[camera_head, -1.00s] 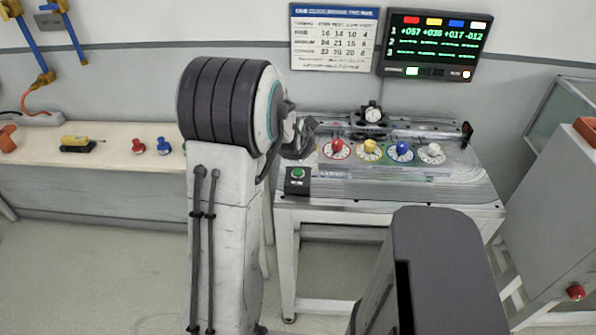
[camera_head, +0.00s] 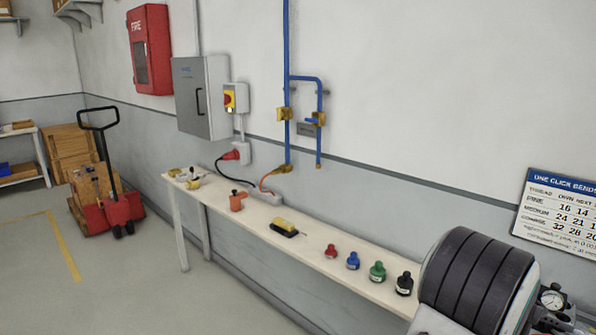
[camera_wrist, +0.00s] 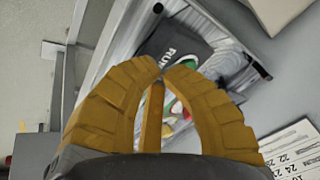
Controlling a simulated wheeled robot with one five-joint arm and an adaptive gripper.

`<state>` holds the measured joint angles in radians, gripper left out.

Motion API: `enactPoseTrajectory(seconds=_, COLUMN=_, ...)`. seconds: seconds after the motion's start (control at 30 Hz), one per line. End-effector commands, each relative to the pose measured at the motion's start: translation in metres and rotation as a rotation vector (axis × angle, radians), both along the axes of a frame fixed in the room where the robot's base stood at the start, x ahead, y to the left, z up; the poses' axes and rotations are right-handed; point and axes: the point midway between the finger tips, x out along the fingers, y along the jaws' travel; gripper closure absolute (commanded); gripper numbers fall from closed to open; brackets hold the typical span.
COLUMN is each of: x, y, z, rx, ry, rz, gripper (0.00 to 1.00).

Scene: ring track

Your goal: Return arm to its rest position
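My arm shows at the lower right of the head view only as its dark ribbed joint (camera_head: 478,285) and a bit of pale link below it. The rest of the arm is outside that view. My gripper (camera_wrist: 163,70) shows in the wrist view with its yellow ridged fingers drawn together, tips nearly meeting. I see nothing held between them. Beyond the tips is a dark box marked RUN (camera_wrist: 172,45) with a green button partly behind the fingers. The gap between gripper and box cannot be judged.
A pallet jack (camera_head: 112,190) stands at the left. Floor (camera_head: 110,290) in front of the bench is clear.

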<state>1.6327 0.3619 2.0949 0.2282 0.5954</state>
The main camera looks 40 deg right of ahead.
Motion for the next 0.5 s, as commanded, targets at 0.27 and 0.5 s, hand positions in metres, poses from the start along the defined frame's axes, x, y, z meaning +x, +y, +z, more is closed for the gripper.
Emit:
enactPoseTrajectory(seconds=0.27, x=0.006, y=0.103, z=-0.029, rx=0.359, ry=0.071, rz=0.328, gripper=1.00)
enactPoseTrajectory(seconds=0.5, x=0.038, y=0.175, z=-0.007, rx=0.509, ry=0.099, rz=0.619, gripper=1.00)
